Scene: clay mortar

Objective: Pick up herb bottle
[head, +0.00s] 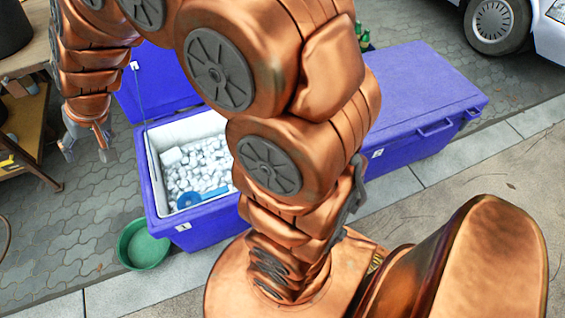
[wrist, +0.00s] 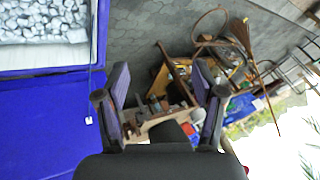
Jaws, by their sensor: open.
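My gripper (head: 88,148) hangs at the left of the head view, fingers downward, beside the open blue cooler. In the wrist view its two fingers (wrist: 162,82) are spread apart with nothing held between them. I cannot pick out a herb bottle with certainty in either view. Small green bottles (head: 363,38) show behind the closed cooler in the head view, partly hidden by my arm. They are too small to identify and are far from my gripper.
The open blue cooler (head: 158,190) holds ice and a blue object (head: 202,196). A closed blue cooler (head: 425,95) stands to its right. A green basin (head: 143,246) sits on the ground. A cluttered wooden shelf (head: 28,120) stands at left. A car (head: 492,22) is at top right.

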